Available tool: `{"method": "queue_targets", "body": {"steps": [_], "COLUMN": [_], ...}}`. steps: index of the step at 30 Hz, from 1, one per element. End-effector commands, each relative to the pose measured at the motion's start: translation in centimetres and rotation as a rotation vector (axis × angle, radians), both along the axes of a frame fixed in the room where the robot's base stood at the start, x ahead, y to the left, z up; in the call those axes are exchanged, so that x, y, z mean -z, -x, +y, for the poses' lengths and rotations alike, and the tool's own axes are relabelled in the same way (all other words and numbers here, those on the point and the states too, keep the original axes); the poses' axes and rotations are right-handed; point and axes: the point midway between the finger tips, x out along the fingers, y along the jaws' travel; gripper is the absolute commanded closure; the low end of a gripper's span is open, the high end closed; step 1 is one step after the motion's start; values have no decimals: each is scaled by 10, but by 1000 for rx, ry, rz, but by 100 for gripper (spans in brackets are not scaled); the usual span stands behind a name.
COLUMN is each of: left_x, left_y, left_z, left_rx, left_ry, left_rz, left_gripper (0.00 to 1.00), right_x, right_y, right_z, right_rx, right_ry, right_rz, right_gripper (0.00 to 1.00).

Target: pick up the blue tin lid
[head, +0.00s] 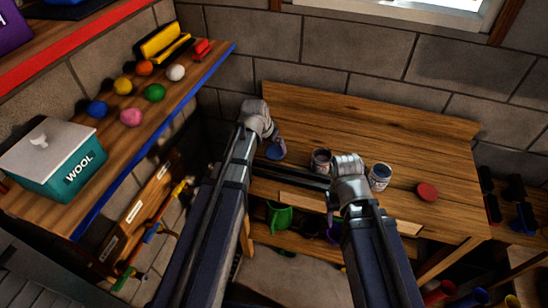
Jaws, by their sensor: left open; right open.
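The blue tin lid (275,153) lies on the wooden workbench (400,150), towards its left side. My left gripper (279,141) is open and points down right at the lid, covering part of it. I cannot tell whether the fingers touch it. My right gripper (331,210) is open at the bench's front edge, below the two tins and well to the right of the lid; its fingers are small and partly hidden by its own arm.
Two open tins, one dark-topped (321,161) and one blue-topped (380,177), stand on the bench either side of my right wrist. A red lid (427,191) lies further right. A shelf at left holds coloured balls and a teal wool box (70,172). The bench's back is clear.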

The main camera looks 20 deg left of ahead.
Motion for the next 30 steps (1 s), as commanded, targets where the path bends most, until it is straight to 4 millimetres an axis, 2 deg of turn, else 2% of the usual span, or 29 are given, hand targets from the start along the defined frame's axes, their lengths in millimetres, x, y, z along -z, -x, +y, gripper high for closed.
{"method": "queue_targets", "body": {"steps": [8, 18, 27, 30], "left_x": [10, 48, 49, 49], "left_y": [-2, -15, -17, -17], "left_z": [0, -1, -2, -2], "left_rx": [0, 0, 0, 0], "left_ry": [0, 0, 0, 0], "left_rz": [0, 0, 0, 0], "left_gripper": [0, 0, 0, 9], "right_x": [10, 48, 49, 49], "right_y": [0, 0, 0, 0], "right_z": [0, 0, 0, 0], "right_rx": [0, 0, 0, 0], "right_ry": [0, 0, 0, 0], "right_rz": [0, 0, 0, 0], "right_gripper": [50, 50, 50, 50]}}
